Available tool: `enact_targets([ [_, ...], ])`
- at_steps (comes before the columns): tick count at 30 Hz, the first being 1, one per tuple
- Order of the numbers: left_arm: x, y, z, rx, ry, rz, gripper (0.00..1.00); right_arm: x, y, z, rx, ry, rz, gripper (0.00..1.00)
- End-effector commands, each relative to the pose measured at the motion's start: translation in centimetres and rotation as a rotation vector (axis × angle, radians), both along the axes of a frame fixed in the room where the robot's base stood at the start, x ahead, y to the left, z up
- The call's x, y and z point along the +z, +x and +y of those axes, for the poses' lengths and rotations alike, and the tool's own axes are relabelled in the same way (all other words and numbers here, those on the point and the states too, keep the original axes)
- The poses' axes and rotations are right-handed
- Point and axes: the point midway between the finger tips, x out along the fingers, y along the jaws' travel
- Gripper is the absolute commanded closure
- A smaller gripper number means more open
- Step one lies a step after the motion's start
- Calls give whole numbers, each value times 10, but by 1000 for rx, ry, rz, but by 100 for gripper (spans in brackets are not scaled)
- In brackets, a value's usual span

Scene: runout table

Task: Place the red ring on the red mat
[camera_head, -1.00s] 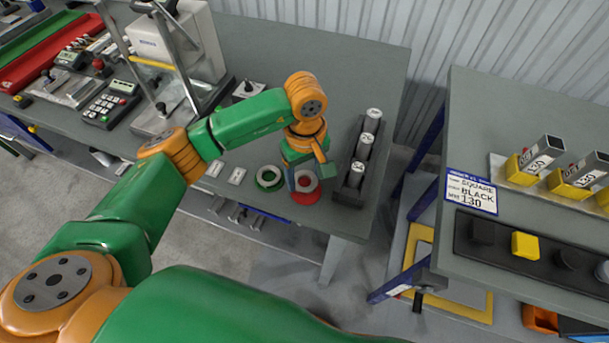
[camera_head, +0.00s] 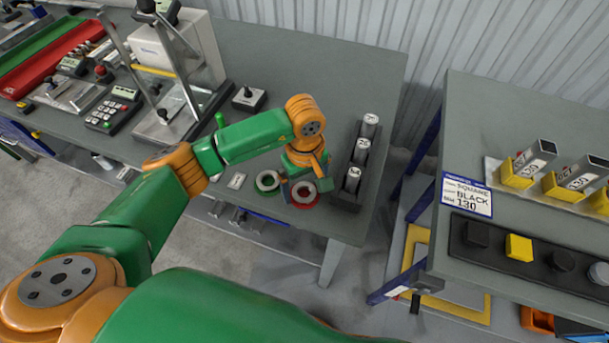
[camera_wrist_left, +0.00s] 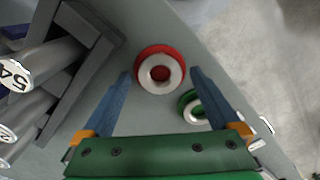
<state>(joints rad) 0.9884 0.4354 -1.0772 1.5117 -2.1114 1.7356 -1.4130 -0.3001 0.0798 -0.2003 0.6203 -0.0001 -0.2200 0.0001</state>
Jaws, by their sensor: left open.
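The red mat (camera_head: 306,206) lies near the table's front right corner. A ring with a white top face (camera_head: 297,187) sits on it, and red shows around it and through its hole. In the left wrist view the ring (camera_wrist_left: 147,75) looks flat on the red mat (camera_wrist_left: 159,48), slightly off centre. Whether the ring's side is red cannot be told. My left gripper (camera_head: 304,181) is open above the mat; in the wrist view its blue fingers (camera_wrist_left: 160,76) stand apart on either side of the ring. My right gripper is not in view.
A green mat with a white-faced ring (camera_head: 267,181) lies close on the left. A dark rack (camera_head: 345,198) holding silver cylinders stands close on the right. The table's front edge is near. A second table (camera_head: 480,110) stands across a gap.

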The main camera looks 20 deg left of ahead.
Motion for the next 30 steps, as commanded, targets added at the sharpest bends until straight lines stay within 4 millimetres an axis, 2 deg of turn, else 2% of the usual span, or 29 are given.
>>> enact_targets([
  [5, 35, 3, 0, -1, -1, -11, 4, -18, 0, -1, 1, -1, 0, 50],
  [9, 75, 2, 0, 0, 0, -11, 4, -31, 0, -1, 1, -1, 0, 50],
  [12, 100, 2, 0, -1, 0, -8, 4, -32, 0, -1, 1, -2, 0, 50],
  [14, 110, 1, 0, 0, 1, -6, 4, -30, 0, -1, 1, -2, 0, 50],
  [18, 119, 1, 0, 1, 0, -3, 4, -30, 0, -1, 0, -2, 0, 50],
  [30, 118, 1, 0, 0, -1, -2, 4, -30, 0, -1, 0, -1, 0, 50],
])
